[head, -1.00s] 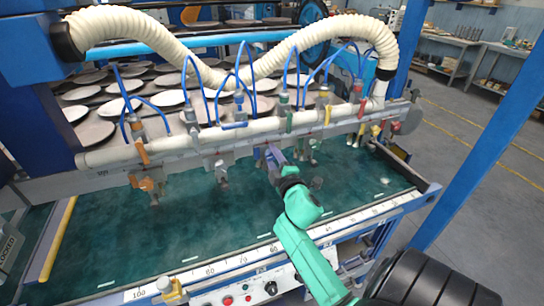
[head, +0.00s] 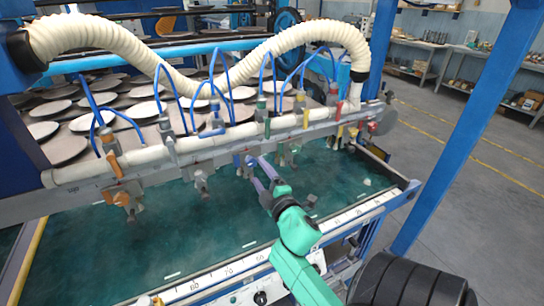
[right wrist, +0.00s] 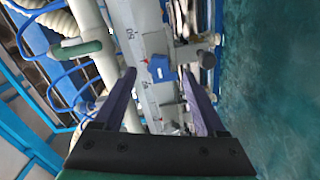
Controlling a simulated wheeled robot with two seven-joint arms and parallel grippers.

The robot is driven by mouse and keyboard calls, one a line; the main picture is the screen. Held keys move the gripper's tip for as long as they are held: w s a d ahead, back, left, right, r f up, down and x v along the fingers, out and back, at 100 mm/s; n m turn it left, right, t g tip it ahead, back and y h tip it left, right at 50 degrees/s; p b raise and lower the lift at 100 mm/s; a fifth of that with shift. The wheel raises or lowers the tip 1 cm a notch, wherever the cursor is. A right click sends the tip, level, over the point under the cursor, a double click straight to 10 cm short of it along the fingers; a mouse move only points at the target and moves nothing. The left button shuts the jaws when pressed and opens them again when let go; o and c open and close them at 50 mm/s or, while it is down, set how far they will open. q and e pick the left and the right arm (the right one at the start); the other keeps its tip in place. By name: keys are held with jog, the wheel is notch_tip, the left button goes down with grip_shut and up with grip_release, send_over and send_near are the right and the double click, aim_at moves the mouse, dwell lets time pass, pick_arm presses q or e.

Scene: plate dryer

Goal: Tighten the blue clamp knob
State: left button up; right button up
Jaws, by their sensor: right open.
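The blue clamp knob (head: 239,160) sits on the grey rail below the white pipe, beside the tips of my right gripper in the head view. My right gripper (head: 255,169) is open, with its two purple fingers apart and pointing toward the rail. In the right wrist view the blue knob (right wrist: 160,67) shows between the open fingers (right wrist: 158,76), beyond their tips; I see no contact. A metal clamp body lies beside it. The knob's exact turn angle cannot be told. My left gripper is not in view.
Other clamps hang along the rail, with an orange knob (head: 122,198) to the left and a green valve handle (head: 267,128) above. Blue hoses (head: 274,75) arch over the white pipe (head: 190,144). The green bed (head: 190,232) below is largely clear. A blue post (head: 449,120) stands right.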

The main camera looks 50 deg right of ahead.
jog(key=b+v, duration=0.2)
jog(key=v, duration=0.7)
